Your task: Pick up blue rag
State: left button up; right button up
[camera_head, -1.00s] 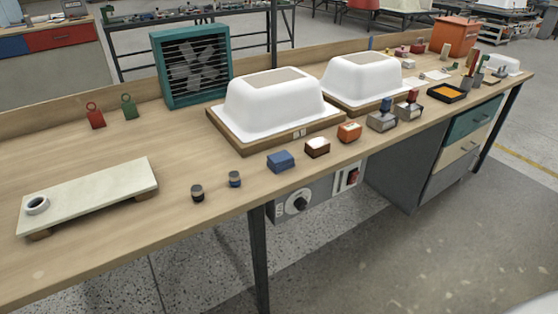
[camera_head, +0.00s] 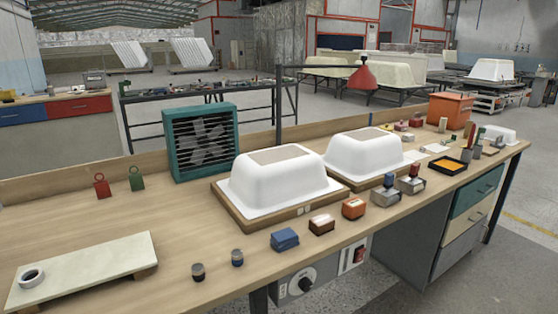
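The blue rag (camera_head: 285,239) looks like a small folded blue block. It lies near the front edge of the wooden workbench (camera_head: 150,215), in front of the nearer white tub shell (camera_head: 277,186). A dark red-brown block with a pale top (camera_head: 321,225) sits just to its right, apart from it. Neither of my grippers is in view.
Two small dark jars (camera_head: 198,272) stand left of the rag. A pale board (camera_head: 85,268) with a tape roll is at the left. A teal fan (camera_head: 201,142) stands behind.

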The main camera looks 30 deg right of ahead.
aim_at(284, 239)
jog(key=k, duration=0.5)
jog(key=z, duration=2)
jog(key=i, duration=1.6)
jog(key=u, duration=1.7)
